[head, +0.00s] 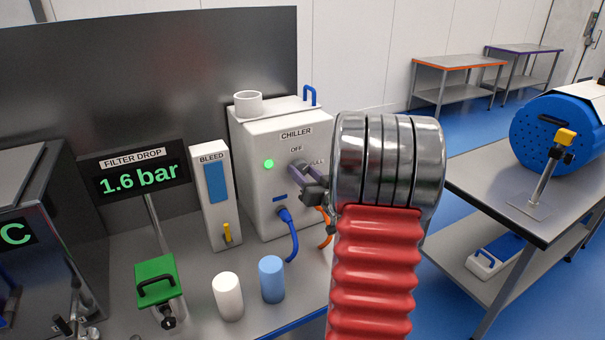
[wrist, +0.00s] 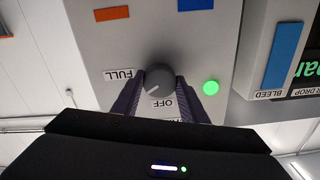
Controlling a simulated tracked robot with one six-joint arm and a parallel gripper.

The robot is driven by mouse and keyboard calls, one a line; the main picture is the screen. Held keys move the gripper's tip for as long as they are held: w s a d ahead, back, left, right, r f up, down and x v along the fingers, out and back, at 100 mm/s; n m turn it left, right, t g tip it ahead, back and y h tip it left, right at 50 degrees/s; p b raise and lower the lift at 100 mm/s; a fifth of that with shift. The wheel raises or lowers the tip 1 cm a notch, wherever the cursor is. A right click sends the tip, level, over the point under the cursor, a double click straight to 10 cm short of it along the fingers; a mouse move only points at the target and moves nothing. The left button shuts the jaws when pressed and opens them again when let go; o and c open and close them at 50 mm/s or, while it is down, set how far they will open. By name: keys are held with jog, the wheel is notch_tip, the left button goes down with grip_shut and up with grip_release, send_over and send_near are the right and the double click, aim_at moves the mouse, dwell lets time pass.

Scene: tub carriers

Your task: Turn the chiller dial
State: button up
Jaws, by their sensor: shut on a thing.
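The white chiller box (head: 258,185) stands on the bench in the head view, with OFF and FULL labels on its front. Its dark grey round dial (wrist: 162,80) shows in the wrist view, which is upside down. My gripper (head: 305,176) reaches the chiller front from the right and hides most of the dial in the head view. In the wrist view its purple fingers stand on either side of the dial, shut on it. The dial's pale mark points down-left there, between OFF (wrist: 162,103) and FULL (wrist: 122,75). A green light (head: 268,164) glows beside it.
A blue hose (head: 291,232) and an orange hose (head: 325,230) run from the chiller. A BLEED unit (head: 213,190) and a display reading 1.6 bar (head: 138,175) stand left. White (head: 228,297) and blue (head: 272,279) cylinders stand in front.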

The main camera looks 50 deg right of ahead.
jog(key=shift+a+f+m, duration=0.1)
jog(key=shift+f+m, duration=0.1)
jog(key=shift+m, duration=1.3)
jog(key=o, duration=0.7)
jog(key=shift+c, duration=0.2)
jog(key=o, duration=0.4)
jog(key=shift+r, duration=0.1)
jog(key=v, duration=1.3)
jog(key=shift+s, duration=0.35)
